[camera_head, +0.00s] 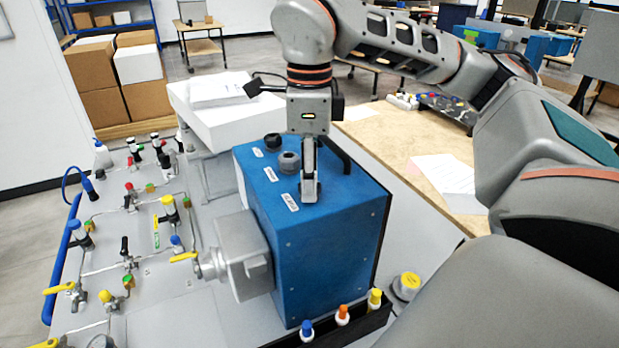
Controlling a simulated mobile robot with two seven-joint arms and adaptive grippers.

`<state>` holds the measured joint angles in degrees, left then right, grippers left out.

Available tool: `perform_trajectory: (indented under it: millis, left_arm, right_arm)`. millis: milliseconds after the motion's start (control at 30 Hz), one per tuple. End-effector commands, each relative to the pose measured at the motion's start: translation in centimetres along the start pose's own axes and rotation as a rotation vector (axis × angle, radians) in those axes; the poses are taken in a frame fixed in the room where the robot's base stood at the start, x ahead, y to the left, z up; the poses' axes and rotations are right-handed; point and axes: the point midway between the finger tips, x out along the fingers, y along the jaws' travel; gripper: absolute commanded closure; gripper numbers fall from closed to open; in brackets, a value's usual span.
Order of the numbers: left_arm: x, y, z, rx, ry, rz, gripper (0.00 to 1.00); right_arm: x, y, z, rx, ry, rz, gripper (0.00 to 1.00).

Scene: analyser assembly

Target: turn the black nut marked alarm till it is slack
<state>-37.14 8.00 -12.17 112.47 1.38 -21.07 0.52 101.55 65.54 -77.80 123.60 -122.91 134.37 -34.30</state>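The blue analyser box (310,240) stands in the middle of the bench. Its top carries a black nut (272,141) at the back and a dark grey nut (289,161) in front of it. White labels lie beside them, and the front label (290,202) is next to my gripper; the lettering is too small to read surely. My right gripper (310,190) points straight down at the top of the box by the front label. Its fingers are seen edge-on and hide whatever sits there, so a nut between them cannot be made out. My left gripper is out of view.
A black handle (340,155) rises from the box close right of the gripper. A grey valve block (243,255) juts from its left side. Pipes and coloured valves fill the left panel (170,315). A black rack (360,328) with coloured-cap bottles stands in front.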

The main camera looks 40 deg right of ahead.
Motion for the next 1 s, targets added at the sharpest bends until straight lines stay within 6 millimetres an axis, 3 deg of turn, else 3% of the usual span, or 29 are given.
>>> perform_trajectory:
  millis: [167,1000]
  left_arm:
    - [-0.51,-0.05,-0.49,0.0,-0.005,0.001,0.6]
    - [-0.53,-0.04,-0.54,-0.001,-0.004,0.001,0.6]
  right_arm:
    - [-0.22,0.0,-0.04,-0.077,0.002,0.001,1.0]
    - [0.04,0.0,-0.04,-1.156,0.001,0.001,1.0]
